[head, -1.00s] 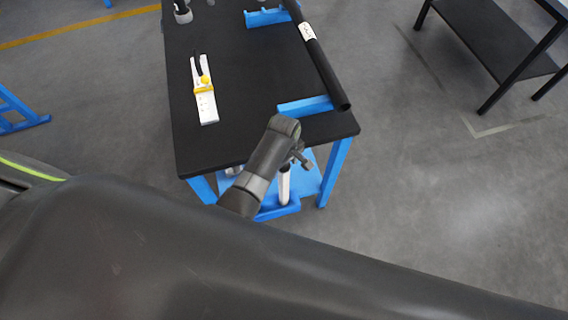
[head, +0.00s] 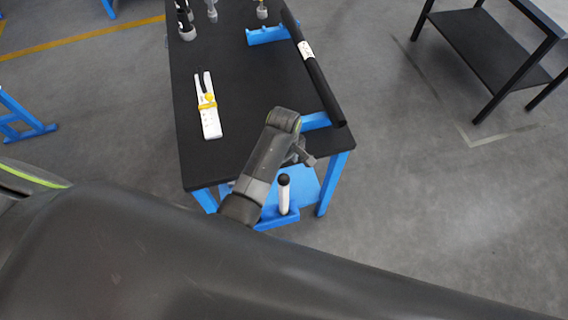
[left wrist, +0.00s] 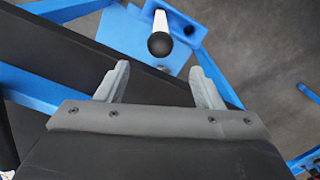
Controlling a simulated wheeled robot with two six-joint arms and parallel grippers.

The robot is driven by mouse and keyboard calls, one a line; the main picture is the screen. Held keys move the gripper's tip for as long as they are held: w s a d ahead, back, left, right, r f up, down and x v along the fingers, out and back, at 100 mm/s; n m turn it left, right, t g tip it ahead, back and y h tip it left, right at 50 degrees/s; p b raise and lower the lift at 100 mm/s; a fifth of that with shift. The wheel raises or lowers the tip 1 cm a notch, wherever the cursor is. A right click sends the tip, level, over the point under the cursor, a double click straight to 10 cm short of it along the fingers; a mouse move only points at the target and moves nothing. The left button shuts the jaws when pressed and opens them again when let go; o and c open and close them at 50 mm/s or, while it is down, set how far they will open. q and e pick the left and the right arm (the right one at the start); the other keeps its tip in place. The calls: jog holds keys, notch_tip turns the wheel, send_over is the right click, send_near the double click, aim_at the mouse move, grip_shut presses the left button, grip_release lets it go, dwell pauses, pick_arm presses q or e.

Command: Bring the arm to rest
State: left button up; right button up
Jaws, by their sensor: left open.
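My left arm reaches over the near edge of the black-topped table (head: 230,165). Its gripper (head: 303,153) shows small beside the near right corner in the head view. In the left wrist view the two grey fingers of the left gripper (left wrist: 165,82) stand apart with nothing between them. A white post with a black knob (head: 284,192) stands at the blue lower part of the table, below the gripper; it also shows beyond the fingertips in the left wrist view (left wrist: 160,42). My right gripper is not in view.
A long black tube (head: 318,80) with a white label lies on blue supports (head: 266,35) along the table's right side. A white tool with a yellow part (head: 209,118) lies at left. Several small items stand at the far end. A black shelf table (head: 487,50) stands right; floor between is clear.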

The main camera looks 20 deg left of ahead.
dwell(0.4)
pick_arm(q)
jog(key=s+a+r+m+t+y, duration=0.1)
jog(key=s+a+r+m, duration=0.15)
jog(key=s+a, duration=0.5)
jog(key=s+a+r+m+t, duration=0.1)
jog(key=s+a+r+m, duration=0.1)
jog(key=s+a+m, duration=0.4)
jog(key=s+a+r+m+t, duration=0.2)
jog(key=s+a+r+m, duration=0.15)
jog(key=s+r, duration=0.5)
notch_tip(320, 180, down, 36)
jog(key=s+a+n+g+b, duration=0.1)
jog(key=s+a+g+b, duration=0.1)
jog(key=b, duration=0.6)
jog(key=s+d+f+b, duration=0.1)
jog(key=s+f+b, duration=0.2)
jog(key=s+f, duration=0.4)
jog(key=s+d+f+b, duration=0.1)
jog(key=s+f+b, duration=0.2)
jog(key=s+f, duration=0.4)
jog(key=shift+s+f+g+b, duration=0.3)
jog(key=shift+f+g, duration=0.1)
jog(key=shift+f, duration=2.95)
